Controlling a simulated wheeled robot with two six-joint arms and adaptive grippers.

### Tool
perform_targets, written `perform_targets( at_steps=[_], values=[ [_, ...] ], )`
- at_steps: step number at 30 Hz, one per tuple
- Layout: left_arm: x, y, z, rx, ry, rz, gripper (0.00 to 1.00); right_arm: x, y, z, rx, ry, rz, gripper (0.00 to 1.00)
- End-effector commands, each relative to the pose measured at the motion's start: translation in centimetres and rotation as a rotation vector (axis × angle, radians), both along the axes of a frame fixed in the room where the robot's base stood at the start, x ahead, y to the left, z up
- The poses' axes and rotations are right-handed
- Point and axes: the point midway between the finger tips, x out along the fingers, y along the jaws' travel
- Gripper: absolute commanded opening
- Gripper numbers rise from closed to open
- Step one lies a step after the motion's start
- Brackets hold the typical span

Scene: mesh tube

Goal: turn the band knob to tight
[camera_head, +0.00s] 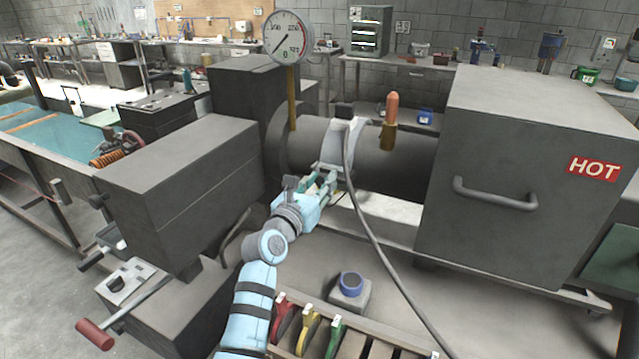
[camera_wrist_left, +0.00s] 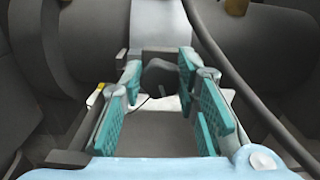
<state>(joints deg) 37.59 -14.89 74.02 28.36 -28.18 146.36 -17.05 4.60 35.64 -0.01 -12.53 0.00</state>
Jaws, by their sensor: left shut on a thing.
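A dark grey tube (camera_head: 395,165) runs sideways between the dark housings. A pale band (camera_head: 348,140) wraps around it and also shows at the top of the left wrist view (camera_wrist_left: 158,22). The band knob (camera_wrist_left: 157,76) is a small dark piece below the band, between the fingertips of my left gripper (camera_head: 328,182). That gripper is shut on the knob, its teal pads on either side. The knob's turn position cannot be read. In the head view the gripper and band hide the knob. My right gripper is not in view.
A hose (camera_head: 368,225) hangs from the band past my left gripper. A dark box marked HOT (camera_head: 510,230) stands at right, a dark block (camera_head: 180,190) at left. A round gauge (camera_head: 288,38) rises behind. A blue-ringed cup (camera_head: 351,284) and several coloured-handled tools (camera_head: 308,325) are in front.

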Motion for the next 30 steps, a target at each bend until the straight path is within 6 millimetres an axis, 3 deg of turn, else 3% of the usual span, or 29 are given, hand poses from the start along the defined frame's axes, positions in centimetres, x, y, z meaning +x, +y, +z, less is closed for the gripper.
perform_targets(
  at_steps=[11,30],
  values=[
    [0.0,-0.3,-0.1,0.113,-0.039,-0.002,0.01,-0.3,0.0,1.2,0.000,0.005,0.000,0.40],
    [-0.1,-0.3,-0.3,0.510,-0.204,-0.002,0.01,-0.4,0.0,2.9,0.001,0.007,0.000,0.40]
  ],
)
